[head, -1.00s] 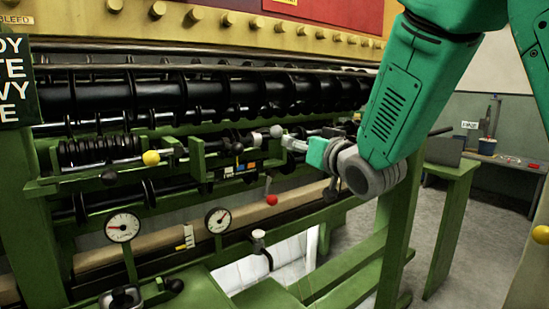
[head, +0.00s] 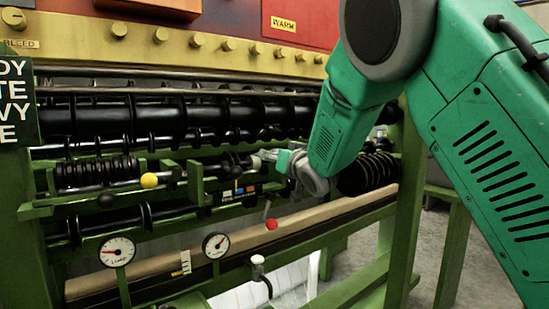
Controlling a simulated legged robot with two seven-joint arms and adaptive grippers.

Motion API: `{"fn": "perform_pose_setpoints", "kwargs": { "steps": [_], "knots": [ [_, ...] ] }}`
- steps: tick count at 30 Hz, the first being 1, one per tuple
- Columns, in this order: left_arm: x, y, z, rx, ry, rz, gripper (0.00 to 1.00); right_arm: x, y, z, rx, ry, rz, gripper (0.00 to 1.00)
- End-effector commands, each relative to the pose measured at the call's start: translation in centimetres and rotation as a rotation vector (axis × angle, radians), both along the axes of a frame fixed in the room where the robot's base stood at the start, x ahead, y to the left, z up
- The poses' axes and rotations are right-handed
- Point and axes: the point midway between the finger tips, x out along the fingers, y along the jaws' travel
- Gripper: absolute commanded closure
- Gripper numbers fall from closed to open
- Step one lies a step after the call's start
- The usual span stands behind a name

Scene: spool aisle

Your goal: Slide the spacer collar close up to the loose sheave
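My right arm comes in from the right, and its gripper (head: 262,158) is at the rail in the middle of the machine. Its fingers are small and partly hidden by the wrist, so I cannot tell whether they are open or hold anything. Black rounded parts (head: 233,158) sit just left of the fingertips. I cannot tell which part is the spacer collar or the loose sheave. Black discs (head: 98,172) stand in a row on the left of the same rail, and a larger row (head: 367,174) shows right of my wrist. My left gripper is not in view.
A yellow ball knob (head: 149,180) and a red ball knob (head: 271,225) stick out in front of the rail. Two dial gauges (head: 117,251) (head: 216,246) stand below. Green frame posts (head: 408,215) and a long beam (head: 345,213) bound the space near my arm.

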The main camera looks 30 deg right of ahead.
Motion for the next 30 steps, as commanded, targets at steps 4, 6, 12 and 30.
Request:
{"fn": "perform_pose_setpoints", "kwargs": {
  "steps": [4, 6, 12, 30],
  "knots": [
    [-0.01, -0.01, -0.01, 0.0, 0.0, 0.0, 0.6, 0.34, -0.08, -0.07, 0.0, 0.001, -0.001, 0.51],
    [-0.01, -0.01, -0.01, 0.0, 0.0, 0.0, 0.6, 0.35, -0.08, -0.06, 0.0, 0.001, -0.001, 0.51],
    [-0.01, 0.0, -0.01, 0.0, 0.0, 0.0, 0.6, 0.33, -0.07, -0.05, 0.0, 0.001, -0.001, 0.79],
    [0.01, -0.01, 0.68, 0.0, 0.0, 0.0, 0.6, 0.35, -0.47, -0.03, 0.0, 0.001, -0.001, 1.0]
  ]
}}
